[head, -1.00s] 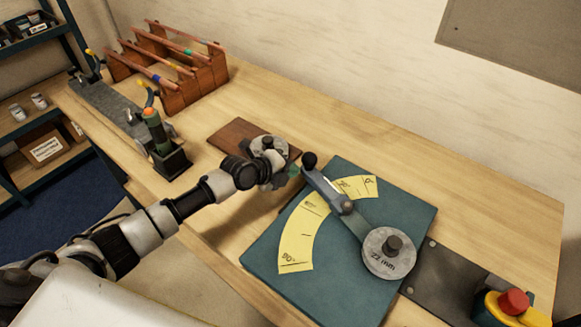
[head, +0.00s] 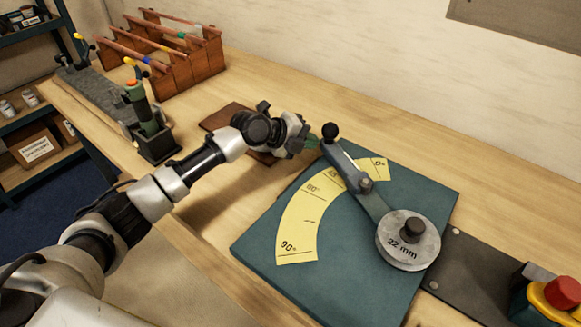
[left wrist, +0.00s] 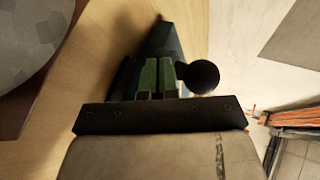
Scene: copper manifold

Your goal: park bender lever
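The bender lever (head: 352,176) is a blue-grey bar with a black ball knob (head: 330,131). It runs from the grey 22 mm disc (head: 408,247) across the yellow angle scale (head: 297,227), between the 45 and 0 marks. The bender's teal base plate (head: 345,268) lies on the bench. My left gripper (head: 312,142) is beside the lever's knob end, on its left. In the left wrist view its green fingers (left wrist: 158,76) are together with only a thin gap, and the knob (left wrist: 203,76) is just right of them. Contact with the lever is unclear. My right gripper is out of view.
A red emergency button (head: 562,292) on a yellow housing is at the right front. A brown board (head: 222,118) lies behind my left wrist. A wooden rack (head: 172,75) with pipes and a green clamp tool (head: 150,140) stand at the left. The bench behind the bender is clear.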

